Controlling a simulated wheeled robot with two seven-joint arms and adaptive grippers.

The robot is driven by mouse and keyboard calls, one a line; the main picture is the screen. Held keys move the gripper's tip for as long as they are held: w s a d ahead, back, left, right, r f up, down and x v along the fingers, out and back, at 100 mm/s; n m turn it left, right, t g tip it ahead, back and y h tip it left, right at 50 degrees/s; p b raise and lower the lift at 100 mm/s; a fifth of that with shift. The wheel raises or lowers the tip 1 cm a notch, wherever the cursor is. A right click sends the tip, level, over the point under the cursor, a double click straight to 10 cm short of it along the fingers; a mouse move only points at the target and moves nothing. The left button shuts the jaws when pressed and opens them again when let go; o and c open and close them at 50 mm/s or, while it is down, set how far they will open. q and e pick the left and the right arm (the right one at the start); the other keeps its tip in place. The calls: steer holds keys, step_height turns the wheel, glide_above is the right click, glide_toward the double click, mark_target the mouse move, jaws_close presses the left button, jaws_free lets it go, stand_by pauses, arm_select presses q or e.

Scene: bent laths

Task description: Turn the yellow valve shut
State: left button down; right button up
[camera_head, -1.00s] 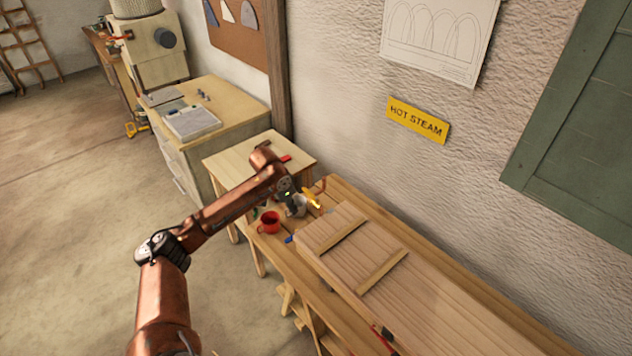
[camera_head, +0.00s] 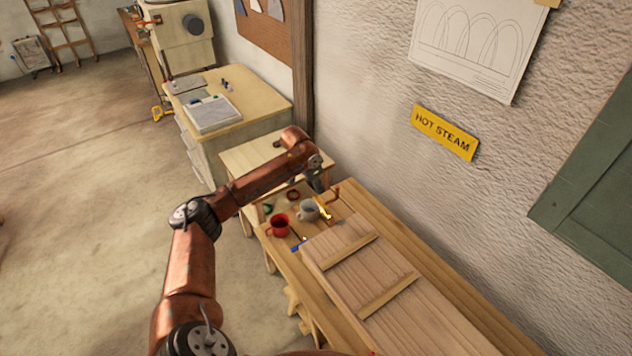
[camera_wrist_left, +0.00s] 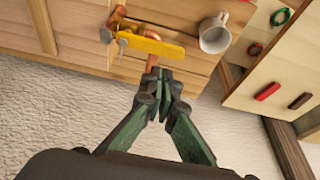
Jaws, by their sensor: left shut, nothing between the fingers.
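The yellow valve lever (camera_head: 324,212) sits on a copper pipe at the far end of the wooden bench, beside a grey mug (camera_head: 308,210). In the left wrist view the lever (camera_wrist_left: 152,43) lies roughly crosswise, with the copper pipe (camera_wrist_left: 118,15) partly hidden under it. My left gripper (camera_head: 318,184) is just past the valve on the wall side. In the left wrist view my left gripper (camera_wrist_left: 156,74) is shut and empty, its tips close to the pipe's end beside the lever. I cannot tell whether they touch. My right gripper is out of view.
A red mug (camera_head: 280,225) stands near the bench's end. A slatted wooden panel (camera_head: 370,265) covers much of the bench. A small side table (camera_head: 240,157) adjoins the far end. The wall with a HOT STEAM sign (camera_head: 445,132) runs along the back.

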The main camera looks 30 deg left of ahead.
mark_target(321, 203)
arm_select(q)
steer(key=x, duration=0.4)
steer(key=shift+f, duration=0.2)
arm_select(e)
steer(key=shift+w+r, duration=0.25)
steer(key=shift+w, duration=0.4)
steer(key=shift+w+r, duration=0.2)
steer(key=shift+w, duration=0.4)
arm_select(q)
steer(key=shift+a, duration=0.1)
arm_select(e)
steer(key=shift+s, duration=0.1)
